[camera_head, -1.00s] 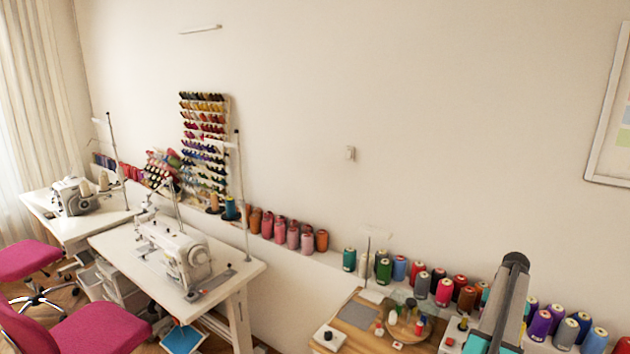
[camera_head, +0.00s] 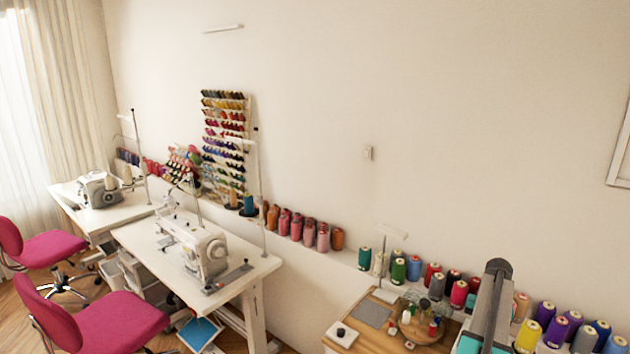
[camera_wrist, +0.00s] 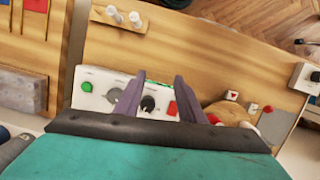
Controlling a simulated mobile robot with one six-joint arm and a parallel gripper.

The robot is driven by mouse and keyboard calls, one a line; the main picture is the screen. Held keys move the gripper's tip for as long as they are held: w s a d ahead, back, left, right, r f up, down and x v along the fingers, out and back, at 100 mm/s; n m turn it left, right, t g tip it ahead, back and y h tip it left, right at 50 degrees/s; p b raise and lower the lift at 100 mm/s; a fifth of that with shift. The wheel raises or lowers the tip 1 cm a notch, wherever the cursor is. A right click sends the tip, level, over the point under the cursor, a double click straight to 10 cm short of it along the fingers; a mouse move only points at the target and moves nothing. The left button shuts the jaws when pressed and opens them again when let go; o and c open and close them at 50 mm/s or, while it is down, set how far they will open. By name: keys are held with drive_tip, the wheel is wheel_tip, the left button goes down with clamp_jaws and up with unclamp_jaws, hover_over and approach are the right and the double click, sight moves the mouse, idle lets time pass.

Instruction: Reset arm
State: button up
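My gripper (camera_wrist: 160,78) shows in the wrist view with its two purple-grey fingers apart. It looks open, and I see nothing clearly held between them. Behind the fingers is a white control panel (camera_wrist: 93,98) with a green button, dark dials and a red patch; whether the fingers touch it I cannot tell. In the head view my arm rises at the lower right, and the fingers are not visible there.
A wooden worktop (camera_head: 344,336) with small items is beside my arm, before a row of thread cones (camera_head: 458,294). A sewing machine (camera_head: 205,250) stands on a white table (camera_head: 140,235) to the left. Pink chairs (camera_head: 120,320) stand at the lower left.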

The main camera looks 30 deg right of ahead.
drive_tip(key=w+a+f+n+h, duration=0.1)
drive_tip(key=w+a+f+n, duration=0.15)
drive_tip(key=w+a, duration=0.6)
drive_tip(key=w+a+f+n, duration=0.25)
drive_tip(key=w+a, duration=0.35)
drive_tip(key=a, duration=0.6)
drive_tip(key=w+a+f+n+h, duration=0.1)
drive_tip(key=w+a+f, duration=0.2)
drive_tip(key=w+a, duration=0.55)
drive_tip(key=s+a+f+n+t, duration=0.1)
drive_tip(key=a+f+n, duration=0.15)
drive_tip(key=a, duration=1.45)
drive_tip(key=a+f+n, duration=0.2)
drive_tip(key=a+n, duration=0.2)
drive_tip(key=a, duration=1.3)
drive_tip(key=s+f+g+b, duration=0.2)
drive_tip(key=s+f+b, duration=0.4)
drive_tip(key=s+f, duration=0.7)
drive_tip(key=s+f+g+b, duration=0.3)
drive_tip(key=s+f+b, duration=0.4)
drive_tip(key=s+f, duration=0.6)
wheel_tip(320, 180, down, 6)
drive_tip(key=shift+s+a+r+g, duration=0.2)
drive_tip(key=shift+a+g, duration=0.1)
drive_tip(key=shift+a, duration=0.1)
drive_tip(key=shift+c, duration=0.6)
drive_tip(key=shift+d, duration=0.1)
